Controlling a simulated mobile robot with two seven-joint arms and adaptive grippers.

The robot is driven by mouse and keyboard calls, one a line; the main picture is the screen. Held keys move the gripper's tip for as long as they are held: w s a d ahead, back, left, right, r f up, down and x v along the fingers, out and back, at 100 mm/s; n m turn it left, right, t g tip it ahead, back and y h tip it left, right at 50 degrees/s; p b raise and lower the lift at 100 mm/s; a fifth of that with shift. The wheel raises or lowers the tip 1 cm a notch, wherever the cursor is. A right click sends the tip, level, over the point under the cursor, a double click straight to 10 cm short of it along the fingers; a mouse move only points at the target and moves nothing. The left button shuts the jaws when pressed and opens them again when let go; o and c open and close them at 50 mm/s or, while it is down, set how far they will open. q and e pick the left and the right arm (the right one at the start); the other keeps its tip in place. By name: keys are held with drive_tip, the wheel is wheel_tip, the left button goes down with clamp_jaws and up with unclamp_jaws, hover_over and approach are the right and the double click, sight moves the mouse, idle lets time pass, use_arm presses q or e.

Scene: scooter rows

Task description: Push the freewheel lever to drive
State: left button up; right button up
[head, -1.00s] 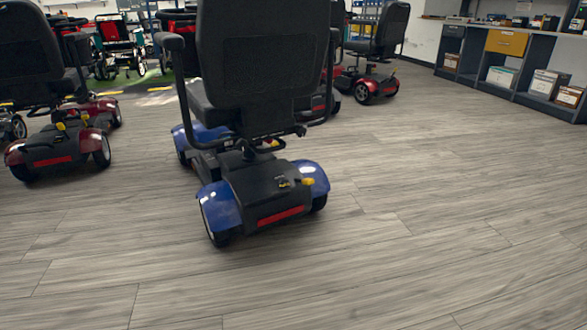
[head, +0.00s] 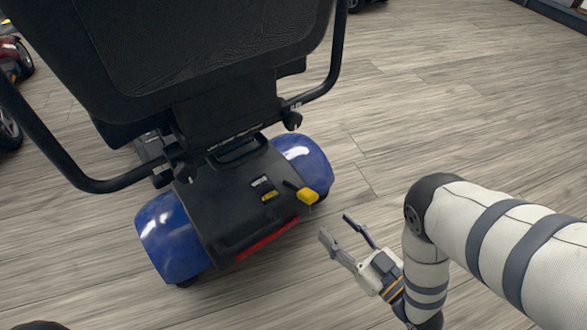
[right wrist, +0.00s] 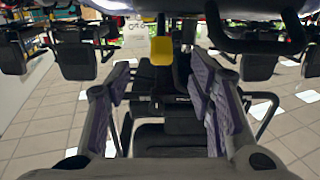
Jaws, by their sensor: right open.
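The blue scooter (head: 170,240) stands with its rear toward me, its black seat back (head: 200,50) filling the upper left of the head view. The yellow freewheel lever (head: 307,196) sticks out at the right rear of its black cover, beside the blue right fender. My right gripper (head: 336,226) is open and empty, a little right of and nearer than the lever, apart from it. In the right wrist view the yellow lever (right wrist: 162,50) shows beyond and between the open fingers (right wrist: 160,85). My left gripper is not in view.
A black armrest tube (head: 335,60) hangs at the scooter's right side, and another (head: 60,150) at its left. Part of a red scooter (head: 15,60) shows at the left edge. The wooden floor (head: 430,110) to the right is clear.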

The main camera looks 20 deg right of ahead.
sight(310, 201)
drive_tip(key=b+x, duration=0.4)
drive_tip(key=x, duration=0.6)
drive_tip(key=shift+a, duration=0.2)
drive_tip(key=shift+w+a+r, duration=0.1)
drive_tip(key=shift+w+a, duration=0.05)
drive_tip(key=shift+w, duration=0.5)
clamp_jaws()
